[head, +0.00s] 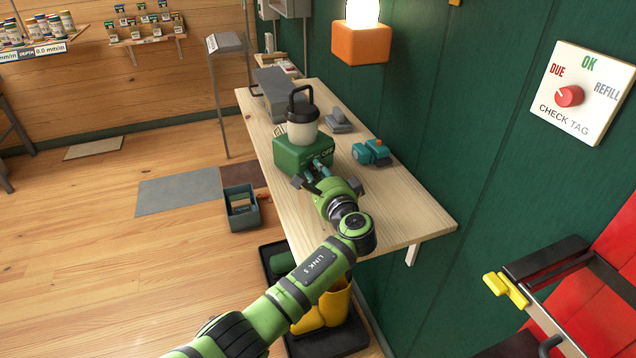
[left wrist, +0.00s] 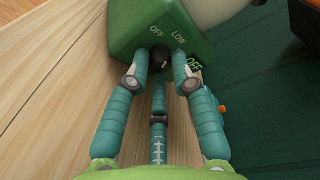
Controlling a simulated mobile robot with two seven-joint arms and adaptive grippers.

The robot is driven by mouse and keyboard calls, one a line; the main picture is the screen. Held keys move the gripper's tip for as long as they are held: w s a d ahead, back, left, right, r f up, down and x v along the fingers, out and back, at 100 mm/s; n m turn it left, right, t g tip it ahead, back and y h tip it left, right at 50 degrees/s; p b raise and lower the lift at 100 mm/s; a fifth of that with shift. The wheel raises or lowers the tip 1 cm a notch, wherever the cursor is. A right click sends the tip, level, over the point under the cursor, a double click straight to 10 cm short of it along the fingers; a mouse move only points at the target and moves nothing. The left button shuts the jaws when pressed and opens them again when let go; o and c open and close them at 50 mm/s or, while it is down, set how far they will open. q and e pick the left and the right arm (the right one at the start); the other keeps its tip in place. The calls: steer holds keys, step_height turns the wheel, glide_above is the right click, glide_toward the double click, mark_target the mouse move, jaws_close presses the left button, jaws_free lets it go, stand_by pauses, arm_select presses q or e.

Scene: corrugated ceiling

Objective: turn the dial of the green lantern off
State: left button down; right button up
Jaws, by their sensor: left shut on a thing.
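The green lantern (head: 289,151) stands on the wooden wall shelf, with a pale globe (head: 302,127) and a dark handle on top. In the left wrist view, its green body (left wrist: 150,28) carries the words OFF and LOW around a dark dial (left wrist: 160,58). My left gripper (head: 318,172) is at the lantern's front face. In the left wrist view, the fingers of my left gripper (left wrist: 168,72) are shut on the dial, one on each side. The fingers partly hide the dial, and I cannot tell its setting. My right gripper is not in view.
The wooden shelf (head: 410,210) also holds a teal object (head: 371,152), a grey object (head: 338,121) and a grey box (head: 272,90) behind the lantern. An orange lamp (head: 361,42) hangs on the green wall above. The shelf's front right part is bare.

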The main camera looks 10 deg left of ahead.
arm_select(q)
steer(key=shift+n+b, duration=0.3)
steer(key=c, duration=1.3)
jaws_free()
steer(key=shift+c, duration=0.2)
steer(key=shift+s+d, duration=0.2)
steer(key=shift+s, duration=0.05)
steer(key=v, duration=1.1)
steer(key=shift+s, duration=0.25)
